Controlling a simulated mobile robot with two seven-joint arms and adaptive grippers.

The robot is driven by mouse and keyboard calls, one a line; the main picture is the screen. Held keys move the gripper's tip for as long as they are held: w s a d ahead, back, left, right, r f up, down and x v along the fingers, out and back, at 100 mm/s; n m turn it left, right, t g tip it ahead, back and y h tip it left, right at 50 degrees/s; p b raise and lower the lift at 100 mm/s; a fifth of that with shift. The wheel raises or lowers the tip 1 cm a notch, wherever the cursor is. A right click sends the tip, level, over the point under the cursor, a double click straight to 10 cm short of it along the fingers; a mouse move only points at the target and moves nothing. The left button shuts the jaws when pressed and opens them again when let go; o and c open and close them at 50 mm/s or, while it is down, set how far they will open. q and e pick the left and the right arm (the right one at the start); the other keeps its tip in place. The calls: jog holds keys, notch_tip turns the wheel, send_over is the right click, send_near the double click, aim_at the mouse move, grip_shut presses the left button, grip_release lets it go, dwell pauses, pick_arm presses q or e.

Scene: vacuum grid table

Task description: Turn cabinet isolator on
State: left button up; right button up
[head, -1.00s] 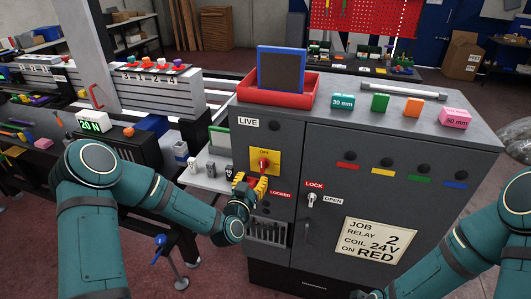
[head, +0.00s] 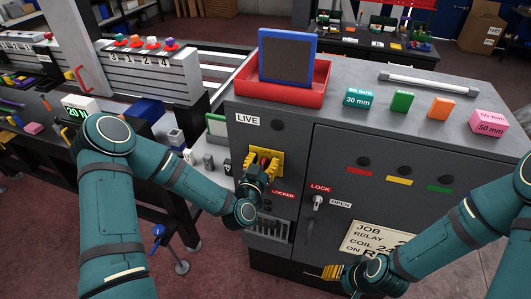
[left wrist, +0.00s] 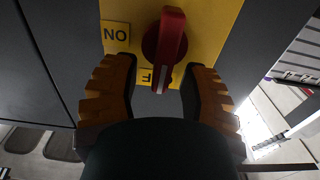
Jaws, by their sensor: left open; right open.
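The cabinet isolator is a red rotary handle (left wrist: 166,45) on a yellow plate (head: 277,175) on the grey cabinet's (head: 300,140) front. In the left wrist view the handle's end covers part of the OFF label, and the ON label (left wrist: 116,37) is off to one side. My left gripper (head: 262,174) is open at the plate. In the left wrist view its orange fingers (left wrist: 161,92) stand on either side of the handle's tip, with gaps. In the head view they hide part of the handle. My right gripper (head: 332,271) is in front of the lower cabinet, open and empty.
Below the isolator are a LOCKED label (head: 283,194) and a vent. To its right is a LOCK/OPEN key switch (head: 317,202). A red tray (head: 270,91) with a blue-framed panel and several coloured blocks sit on the cabinet top. A workbench stands at the left.

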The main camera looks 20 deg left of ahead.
jog(key=shift+w, duration=0.1)
pick_arm(q)
grip_shut()
dwell(0.4)
